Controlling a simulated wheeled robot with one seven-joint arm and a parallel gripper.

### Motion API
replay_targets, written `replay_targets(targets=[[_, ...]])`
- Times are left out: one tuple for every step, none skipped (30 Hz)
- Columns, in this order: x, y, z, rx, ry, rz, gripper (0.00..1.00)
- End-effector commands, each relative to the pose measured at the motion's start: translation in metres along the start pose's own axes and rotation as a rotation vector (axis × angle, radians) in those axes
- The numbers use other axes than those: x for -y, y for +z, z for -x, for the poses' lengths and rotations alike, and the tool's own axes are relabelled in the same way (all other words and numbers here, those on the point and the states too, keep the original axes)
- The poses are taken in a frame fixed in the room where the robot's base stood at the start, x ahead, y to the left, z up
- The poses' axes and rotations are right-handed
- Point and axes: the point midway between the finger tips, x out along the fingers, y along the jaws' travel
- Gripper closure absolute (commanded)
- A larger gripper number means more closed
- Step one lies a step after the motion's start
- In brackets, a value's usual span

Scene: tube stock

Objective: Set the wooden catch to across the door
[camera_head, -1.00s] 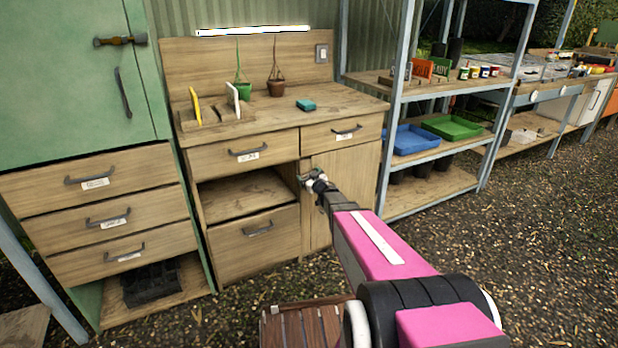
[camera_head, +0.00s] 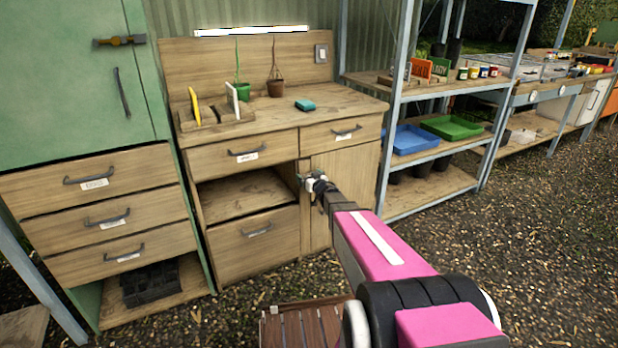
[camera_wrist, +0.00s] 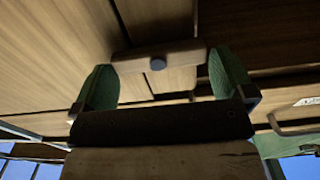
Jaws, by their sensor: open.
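The wooden catch (camera_wrist: 185,54) is a short pale bar with a dark round pivot at its middle. In the wrist view it lies crosswise on a narrow upright strip, and its left end overlaps the seam line beside the door panel (camera_wrist: 60,45). My gripper (camera_wrist: 162,66) is open, one green finger pad near each end of the catch. I cannot tell whether the pads touch it. In the head view my gripper (camera_head: 306,179) is at the left edge of the closed cupboard door (camera_head: 345,180), hiding the catch.
An open shelf space (camera_head: 245,195) lies left of the door, above a deep drawer (camera_head: 256,240). A drawer handle (camera_head: 345,132) juts out above the door. The metal rack (camera_head: 392,140) stands close on the right. Gravel floor in front has a slatted wooden item (camera_head: 300,328).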

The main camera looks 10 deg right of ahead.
Motion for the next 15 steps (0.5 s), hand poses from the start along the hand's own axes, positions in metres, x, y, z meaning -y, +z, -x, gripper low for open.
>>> replay_targets(targets=[[0.000, 0.000, 0.003, 0.000, 0.000, 0.000, 0.00], [0.000, 0.000, 0.005, 0.000, 0.000, 0.001, 0.00], [0.000, 0.000, 0.008, 0.000, 0.000, 0.001, 0.00], [0.001, -0.001, 0.011, 0.000, 0.000, 0.001, 0.00], [0.001, -0.001, 0.014, 0.001, 0.000, 0.001, 0.00], [0.001, -0.001, 0.019, 0.001, 0.000, 0.001, 0.00], [0.001, -0.001, 0.024, 0.001, 0.001, 0.001, 0.00], [0.001, -0.001, 0.028, 0.001, 0.001, 0.000, 0.00], [0.001, -0.001, 0.035, 0.001, 0.001, 0.000, 0.00], [0.001, -0.001, 0.041, 0.001, 0.001, 0.000, 0.00], [0.001, -0.002, 0.046, 0.000, 0.001, 0.000, 0.00], [0.001, -0.002, 0.054, 0.000, 0.001, 0.000, 0.00], [0.001, -0.002, 0.060, 0.000, 0.001, -0.001, 0.00], [0.001, -0.001, 0.067, 0.001, 0.002, -0.001, 0.00], [0.001, -0.001, 0.074, 0.001, 0.002, -0.001, 0.00]])
